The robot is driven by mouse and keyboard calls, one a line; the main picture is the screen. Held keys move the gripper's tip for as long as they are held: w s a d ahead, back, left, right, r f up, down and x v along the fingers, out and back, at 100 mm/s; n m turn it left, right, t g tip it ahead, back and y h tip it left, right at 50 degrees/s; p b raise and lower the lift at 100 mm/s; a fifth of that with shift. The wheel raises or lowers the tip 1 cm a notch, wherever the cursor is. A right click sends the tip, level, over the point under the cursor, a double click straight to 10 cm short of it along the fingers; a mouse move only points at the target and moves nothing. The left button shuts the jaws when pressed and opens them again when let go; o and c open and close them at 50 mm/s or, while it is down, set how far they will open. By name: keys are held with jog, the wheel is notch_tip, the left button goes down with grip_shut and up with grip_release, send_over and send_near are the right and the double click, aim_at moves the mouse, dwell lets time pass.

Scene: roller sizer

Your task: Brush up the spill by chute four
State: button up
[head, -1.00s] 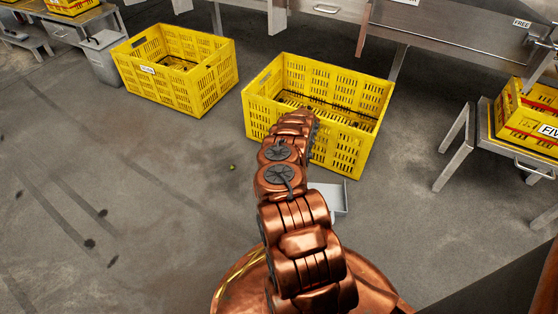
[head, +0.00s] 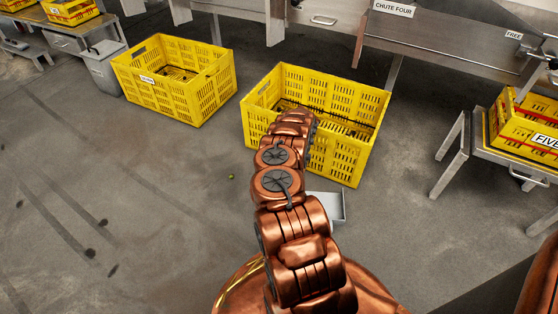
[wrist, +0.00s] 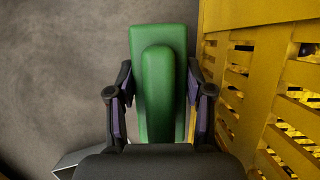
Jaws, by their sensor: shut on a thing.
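My gripper (wrist: 160,88) is shut on a green brush (wrist: 158,45), a flat block with a raised rounded grip, in the wrist view. Its bristles are hidden. In the head view my own arm hides the gripper and the brush. A light grey dustpan (head: 328,206) lies on the floor just right of my arm, partly covered by it. Its edge also shows at the lower left of the wrist view (wrist: 80,158). One small yellow-green round thing (head: 231,177) lies on the floor left of my arm. The chute four sign (head: 393,9) is at the top right.
A yellow crate (head: 345,155) stands beyond my arm, and its wall rises close to the right of the brush in the wrist view (wrist: 250,15). Another yellow crate (head: 180,105) stands further left. A metal stand (head: 452,150) holds a crate at right.

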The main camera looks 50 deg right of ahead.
jog(key=shift+r, duration=0.6)
jog(key=shift+r+p, duration=0.9)
jog(key=shift+r, duration=0.65)
